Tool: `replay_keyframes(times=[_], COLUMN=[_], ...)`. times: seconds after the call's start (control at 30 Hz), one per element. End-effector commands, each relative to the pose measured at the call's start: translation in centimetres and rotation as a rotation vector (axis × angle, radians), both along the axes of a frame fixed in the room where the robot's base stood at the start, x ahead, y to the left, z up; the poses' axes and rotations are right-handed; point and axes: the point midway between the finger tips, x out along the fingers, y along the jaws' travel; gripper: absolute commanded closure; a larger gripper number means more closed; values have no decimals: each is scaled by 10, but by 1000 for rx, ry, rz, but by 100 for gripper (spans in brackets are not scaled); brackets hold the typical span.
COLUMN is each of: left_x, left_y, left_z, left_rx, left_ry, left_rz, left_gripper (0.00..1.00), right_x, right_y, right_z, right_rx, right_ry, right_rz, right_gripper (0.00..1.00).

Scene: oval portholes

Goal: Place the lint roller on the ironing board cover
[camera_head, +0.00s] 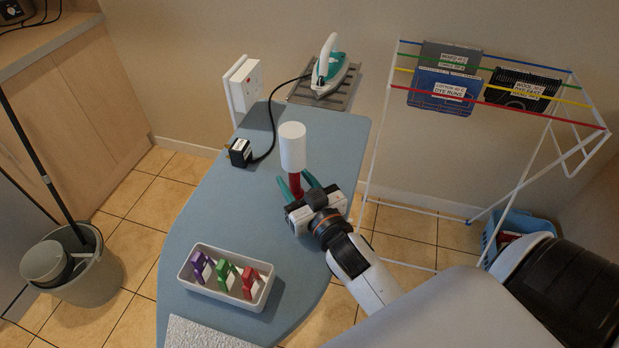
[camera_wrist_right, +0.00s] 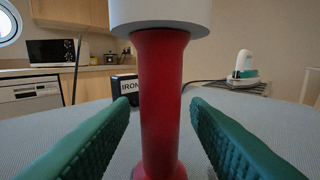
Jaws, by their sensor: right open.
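The lint roller, with a white head (camera_head: 292,147) and a red handle (camera_head: 296,186), stands upright on the blue-grey ironing board cover (camera_head: 215,215). In the right wrist view the red handle (camera_wrist_right: 162,100) rises between my fingers, with its flared foot low in the picture. My right gripper (camera_head: 294,178) is open, with its green fingers on both sides of the handle. In the wrist view gaps show between the handle and both fingers. The bottom of the foot is cut off there. My left gripper is not in view.
A grey tray (camera_head: 209,284) with purple, green and red items sits on the board's near part. A black plug block (camera_head: 241,153) with a cord lies left of the roller. An iron (camera_head: 331,70) rests on a rack behind. A drying rack (camera_head: 497,90) stands to the right.

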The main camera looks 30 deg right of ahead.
Motion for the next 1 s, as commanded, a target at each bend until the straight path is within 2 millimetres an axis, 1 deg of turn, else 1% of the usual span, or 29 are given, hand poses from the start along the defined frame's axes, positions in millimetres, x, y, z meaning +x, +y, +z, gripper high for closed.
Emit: replay_keyframes(times=[0.03, 0.17, 0.3, 0.4, 0.5, 0.6, 0.7, 1.0], left_x=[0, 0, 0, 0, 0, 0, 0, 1], left_y=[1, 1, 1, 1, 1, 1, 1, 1], left_z=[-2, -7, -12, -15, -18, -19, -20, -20], left_rx=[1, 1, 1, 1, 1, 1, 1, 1], left_ry=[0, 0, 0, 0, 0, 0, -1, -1], left_rz=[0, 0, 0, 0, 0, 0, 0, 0], left_gripper=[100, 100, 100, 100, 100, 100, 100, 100], right_x=[-8, -34, -64, -83, -97, -107, -113, -115], right_y=[0, 1, 1, 2, 2, 3, 3, 3], right_z=[-3, -4, -4, -3, -3, -2, -1, 0], right_rx=[2, 2, 2, 2, 1, 1, 1, 0], right_ry=[5, 6, 7, 6, 5, 4, 3, 1], right_rz=[-1, -1, -3, -2, -2, -1, -2, -1], right_gripper=[57, 57, 57, 57, 57, 57, 57, 57])
